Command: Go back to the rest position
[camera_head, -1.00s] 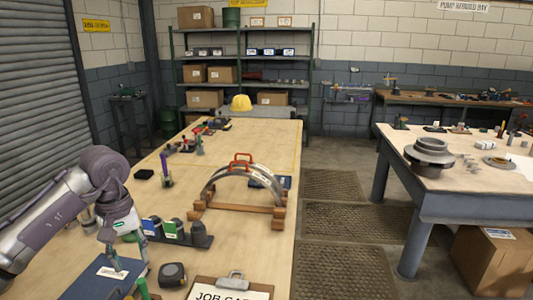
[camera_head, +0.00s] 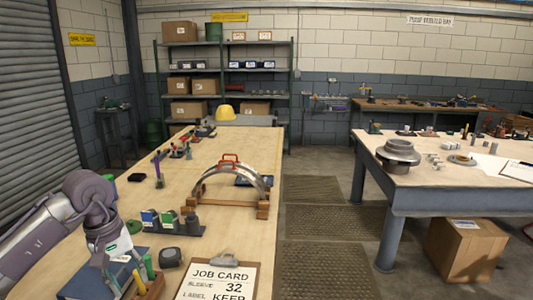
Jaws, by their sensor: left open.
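My left arm comes in from the left. Its gripper (camera_head: 122,272) points down, open, over the dark blue book-like item (camera_head: 88,277) at the near left of the wooden table. Tool handles beside the fingers partly confuse their outline, and I see nothing held between them. A curved metal casing half (camera_head: 213,179) with a red handle stands on a wooden cradle (camera_head: 233,209) mid-table, apart from the gripper. My right gripper is out of view.
Near the gripper are a wooden tool block (camera_head: 152,285), a tape measure (camera_head: 171,257), a rack of small containers (camera_head: 188,231) and a job card (camera_head: 219,281). A second table (camera_head: 420,178) stands to the right, past a matted aisle (camera_head: 322,232).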

